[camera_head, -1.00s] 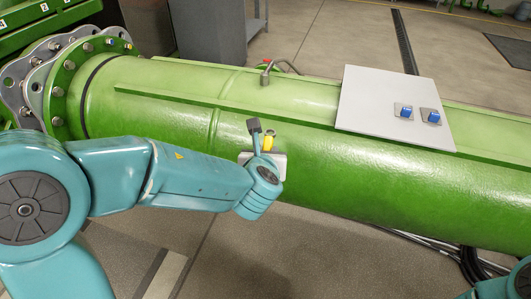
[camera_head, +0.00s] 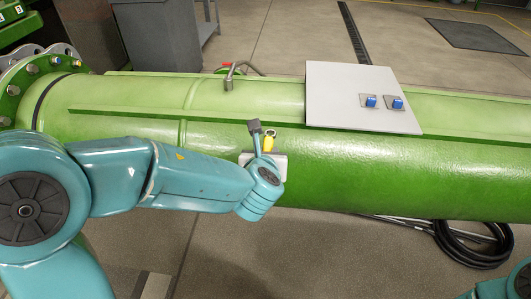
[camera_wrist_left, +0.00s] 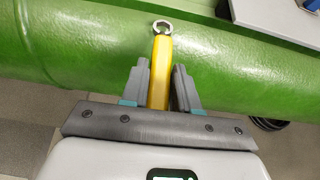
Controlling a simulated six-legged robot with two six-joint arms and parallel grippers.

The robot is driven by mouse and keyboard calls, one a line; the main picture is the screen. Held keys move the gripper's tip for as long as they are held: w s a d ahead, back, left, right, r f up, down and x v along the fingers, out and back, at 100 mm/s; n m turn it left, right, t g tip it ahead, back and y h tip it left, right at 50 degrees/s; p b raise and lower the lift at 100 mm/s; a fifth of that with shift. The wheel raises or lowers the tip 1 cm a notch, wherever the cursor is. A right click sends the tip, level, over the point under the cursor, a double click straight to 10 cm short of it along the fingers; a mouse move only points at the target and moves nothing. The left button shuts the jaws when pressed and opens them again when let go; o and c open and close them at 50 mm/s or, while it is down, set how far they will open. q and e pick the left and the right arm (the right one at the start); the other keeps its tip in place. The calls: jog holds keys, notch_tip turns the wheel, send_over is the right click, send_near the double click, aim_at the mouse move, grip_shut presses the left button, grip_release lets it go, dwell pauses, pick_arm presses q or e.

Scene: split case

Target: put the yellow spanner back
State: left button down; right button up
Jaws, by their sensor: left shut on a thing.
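The yellow spanner (camera_head: 268,144) has a yellow handle and a silver ring end. It also shows in the left wrist view (camera_wrist_left: 159,78), where the ring end points away, toward the green pipe. My left gripper (camera_head: 262,139) is shut on the handle, with one grey finger on each side in the left wrist view (camera_wrist_left: 161,73). The spanner appears in front of the pipe; I cannot tell the gap.
A grey cabinet (camera_head: 165,35) stands at the back left.

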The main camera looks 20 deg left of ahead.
pick_arm(q)
jog(key=shift+w+a+r+n+y, duration=0.15)
jog(key=shift+w+a+r+y, duration=0.1)
jog(key=shift+r, duration=0.15)
jog(key=shift+w+a+r+n+y, duration=0.1)
jog(key=shift+w+r+n+y, duration=0.1)
jog(key=shift+r, duration=0.2)
jog(key=shift+t, duration=0.3)
jog(key=r+p, duration=0.1)
jog(key=w+r+p, duration=0.1)
jog(key=r+p, duration=0.3)
jog(key=shift+w+d, duration=0.25)
jog(key=shift+d, duration=0.1)
jog(key=w+d+r+t+p, duration=0.1)
jog(key=d+r+p, duration=0.2)
jog(key=r+p, duration=0.3)
jog(key=shift+w+r+p, duration=0.2)
jog(key=shift+w+p, duration=0.15)
jog(key=shift+p, duration=0.65)
